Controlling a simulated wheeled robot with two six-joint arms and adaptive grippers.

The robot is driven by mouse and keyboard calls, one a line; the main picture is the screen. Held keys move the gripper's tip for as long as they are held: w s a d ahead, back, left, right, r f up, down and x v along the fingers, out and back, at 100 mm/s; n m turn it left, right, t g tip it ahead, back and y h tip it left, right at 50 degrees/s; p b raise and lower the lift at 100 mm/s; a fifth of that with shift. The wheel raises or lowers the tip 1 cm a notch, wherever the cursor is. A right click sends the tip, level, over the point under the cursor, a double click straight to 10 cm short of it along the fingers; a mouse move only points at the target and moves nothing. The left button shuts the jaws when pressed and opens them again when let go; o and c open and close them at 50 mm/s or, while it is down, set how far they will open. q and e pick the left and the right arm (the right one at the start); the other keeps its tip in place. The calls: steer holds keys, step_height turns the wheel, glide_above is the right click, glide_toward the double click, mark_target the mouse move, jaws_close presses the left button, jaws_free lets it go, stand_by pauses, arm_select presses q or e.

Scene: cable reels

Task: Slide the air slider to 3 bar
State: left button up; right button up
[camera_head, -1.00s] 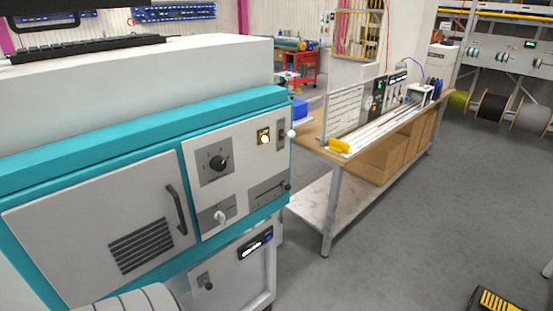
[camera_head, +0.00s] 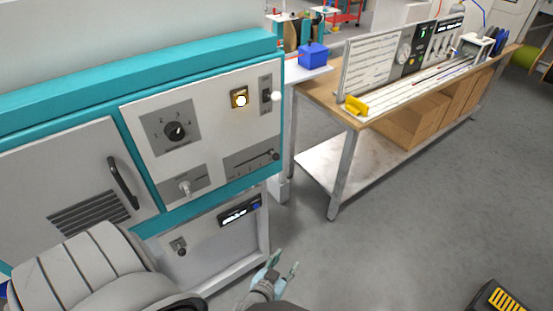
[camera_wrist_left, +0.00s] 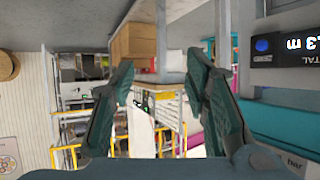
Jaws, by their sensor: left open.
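A teal and white machine carries a control panel (camera_head: 215,128). Low on its right side is a grey plate with a horizontal slot, which looks like the air slider (camera_head: 250,164). Its dark knob (camera_head: 275,155) sits at the right end of the slot; the scale is too small to read. My left gripper (camera_head: 285,265) is open and empty, low in the head view, below and apart from the slider. In the left wrist view its two fingers (camera_wrist_left: 163,95) stand apart with nothing between them. My right gripper is not in view.
The panel also has a rotary dial (camera_head: 175,131), a yellow-framed button (camera_head: 240,99), a vertical slider with a white knob (camera_head: 277,96) and a small lever (camera_head: 184,187). A workbench (camera_head: 330,90) stands to the right. The floor between is clear.

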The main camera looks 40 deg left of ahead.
arm_select(q)
steer(key=w+a+r+n+t+y, duration=0.3)
steer(key=w+r, duration=0.2)
steer(key=r, duration=0.5)
steer(key=n+g+y, duration=0.1)
steer(key=n+y, duration=0.4)
steer(key=y, duration=0.1)
glide_toward(276, 160)
steer(key=shift+g, duration=0.3)
steer(key=b+x, duration=0.3)
steer(key=x, duration=0.6)
steer(key=shift+w+r, duration=0.15)
steer(key=shift+w, duration=0.05)
steer(key=shift+r, duration=0.1)
steer(key=shift+c, duration=0.3)
jaws_close()
